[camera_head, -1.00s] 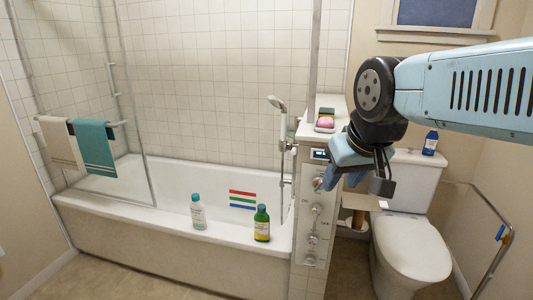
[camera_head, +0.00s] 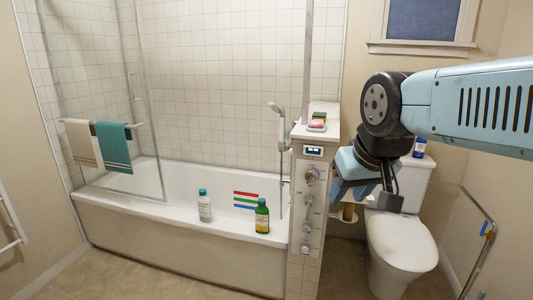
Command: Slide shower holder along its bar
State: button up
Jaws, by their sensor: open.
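The shower head (camera_head: 277,109) sits in its holder (camera_head: 283,143) on a thin vertical bar (camera_head: 282,190) at the right end of the bathtub, behind the tiled half wall. The holder is small and partly hidden by the wall's edge. My gripper (camera_head: 367,196) points down in front of the toilet, to the right of the half wall and apart from the bar. It is open, and I see nothing between its fingers.
The half wall with knobs (camera_head: 309,200) stands between my gripper and the bar. Soap (camera_head: 316,124) lies on its top. Two bottles (camera_head: 262,216) (camera_head: 204,206) stand on the tub rim (camera_head: 150,205). A glass screen and towels (camera_head: 114,146) are at left. The toilet (camera_head: 400,250) is below my arm.

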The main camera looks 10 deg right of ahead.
aim_at(281, 148)
jog(key=z, duration=0.05)
jog(key=i, duration=1.4)
jog(key=u, duration=0.85)
